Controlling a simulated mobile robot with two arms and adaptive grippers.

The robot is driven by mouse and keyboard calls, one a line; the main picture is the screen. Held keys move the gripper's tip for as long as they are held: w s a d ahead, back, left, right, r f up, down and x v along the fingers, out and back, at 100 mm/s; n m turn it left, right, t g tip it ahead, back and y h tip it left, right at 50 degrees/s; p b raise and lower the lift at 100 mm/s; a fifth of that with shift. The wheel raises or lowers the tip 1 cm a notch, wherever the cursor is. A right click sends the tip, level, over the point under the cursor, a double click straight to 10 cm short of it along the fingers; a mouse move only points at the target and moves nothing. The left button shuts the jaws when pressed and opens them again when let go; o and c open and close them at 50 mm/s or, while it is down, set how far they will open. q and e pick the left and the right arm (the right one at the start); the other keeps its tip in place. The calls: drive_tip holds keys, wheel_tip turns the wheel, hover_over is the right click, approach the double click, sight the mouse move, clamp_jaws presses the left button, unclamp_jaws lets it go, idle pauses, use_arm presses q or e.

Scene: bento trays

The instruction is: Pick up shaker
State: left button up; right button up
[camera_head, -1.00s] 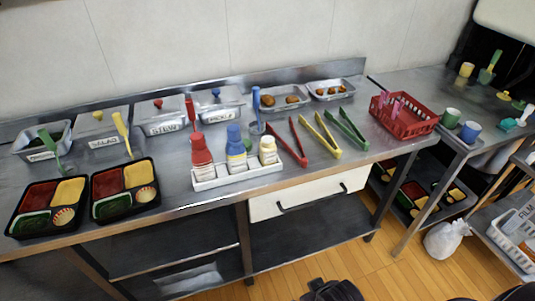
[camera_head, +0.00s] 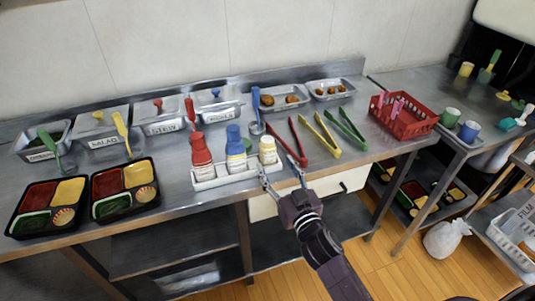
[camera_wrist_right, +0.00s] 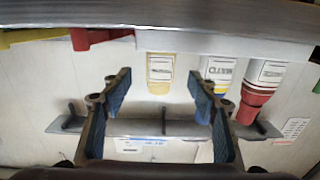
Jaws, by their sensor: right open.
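Three shaker-like bottles stand upright in a white rack (camera_head: 240,178) near the front edge of the counter: a red one (camera_head: 201,152), a blue one (camera_head: 235,150) and a cream one with a yellow band (camera_head: 267,152). My right gripper (camera_head: 280,170) is open and empty, just in front and to the right of the cream bottle. In the right wrist view the cream bottle (camera_wrist_right: 160,73) shows between the open fingertips (camera_wrist_right: 160,80), apart from them. The blue bottle (camera_wrist_right: 217,72) and red bottle (camera_wrist_right: 262,85) show to its right. My left gripper is out of view.
Red tongs (camera_head: 293,143), yellow tongs (camera_head: 322,137) and green tongs (camera_head: 347,130) lie right of the rack. Two black bento trays (camera_head: 92,216) sit at left. Lidded steel containers (camera_head: 160,108) line the back. A red basket (camera_head: 405,124) stands at right.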

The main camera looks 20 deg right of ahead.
sight(270, 156)
drive_tip(key=w, duration=0.5)
drive_tip(key=w+p, duration=0.1)
drive_tip(key=w, duration=0.1)
drive_tip(key=shift+w+a, duration=0.25)
drive_tip(key=shift+w, duration=0.05)
drive_tip(key=c, duration=1.3)
drive_tip(key=shift+r, duration=0.1)
wheel_tip(270, 156, up, 20)
drive_tip(key=p, duration=0.2)
drive_tip(key=shift+p, duration=0.3)
drive_tip(key=o, duration=0.6)
